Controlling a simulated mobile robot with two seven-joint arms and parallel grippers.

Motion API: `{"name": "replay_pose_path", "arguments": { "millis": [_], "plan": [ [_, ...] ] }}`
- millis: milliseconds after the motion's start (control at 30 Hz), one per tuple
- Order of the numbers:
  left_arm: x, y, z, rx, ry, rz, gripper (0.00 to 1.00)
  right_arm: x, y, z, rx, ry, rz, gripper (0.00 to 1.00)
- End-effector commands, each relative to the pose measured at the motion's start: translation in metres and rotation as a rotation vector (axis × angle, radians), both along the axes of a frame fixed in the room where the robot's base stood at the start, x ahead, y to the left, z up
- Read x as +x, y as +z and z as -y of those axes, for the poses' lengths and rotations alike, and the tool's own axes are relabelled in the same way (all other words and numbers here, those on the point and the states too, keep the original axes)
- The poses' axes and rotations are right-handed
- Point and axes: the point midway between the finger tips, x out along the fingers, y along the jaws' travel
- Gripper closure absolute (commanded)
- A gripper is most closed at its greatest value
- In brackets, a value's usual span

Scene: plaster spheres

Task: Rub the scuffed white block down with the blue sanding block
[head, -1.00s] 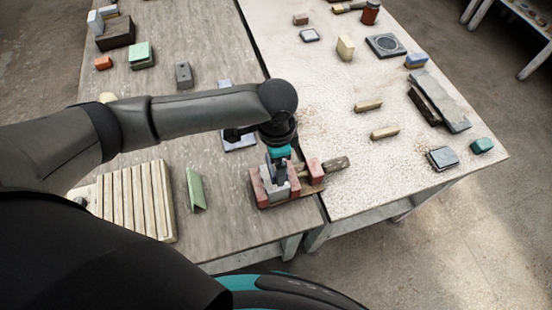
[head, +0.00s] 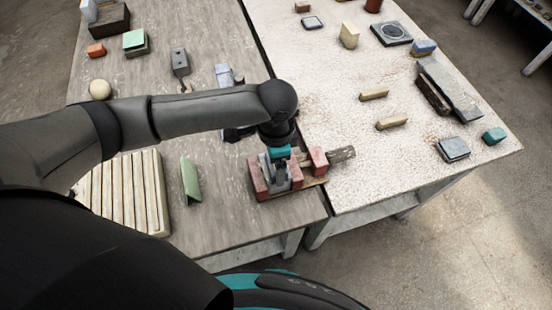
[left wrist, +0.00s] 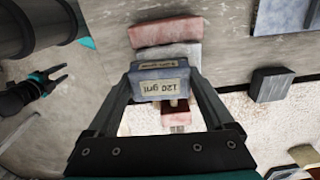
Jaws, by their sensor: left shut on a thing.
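My left gripper (head: 281,172) is shut on the blue sanding block (left wrist: 160,78), whose "120 grit" label shows upside down in the left wrist view. The scuffed white block (left wrist: 175,54) sits between the red jaws (left wrist: 165,31) of a vise. The vise (head: 318,160) stands at the front right corner of the left table in the head view. The sanding block is over the white block; I cannot tell whether they touch. In the head view my gripper hides most of both. My right gripper (left wrist: 48,82) shows at the left of the wrist view, open and empty.
A slatted rack (head: 122,195) and a green angled piece (head: 189,181) lie left of the vise. A grey block (head: 180,62) and a cream ball (head: 100,89) lie farther back. The right table (head: 330,110) has open room and several small blocks.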

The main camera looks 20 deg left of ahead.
Motion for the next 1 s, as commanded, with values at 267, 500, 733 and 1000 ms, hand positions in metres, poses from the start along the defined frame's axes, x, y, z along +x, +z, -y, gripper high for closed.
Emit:
{"name": "replay_pose_path", "arguments": {
  "millis": [267,500,733,1000],
  "plan": [
    [0.000,0.000,0.000,0.000,0.000,0.000,0.76,0.000,0.000,0.000,0.000,0.000,0.000,0.50],
    [0.000,-0.003,0.000,0.000,0.001,0.000,0.76,0.000,-0.001,0.000,0.000,0.000,0.000,0.50],
    [0.000,-0.007,0.000,0.000,0.001,0.000,0.76,0.000,-0.001,0.000,0.001,0.000,0.000,0.50],
    [-0.008,-0.004,0.005,-0.001,-0.001,-0.002,0.76,0.000,0.013,-0.001,0.001,0.000,0.000,0.50]
  ]
}}
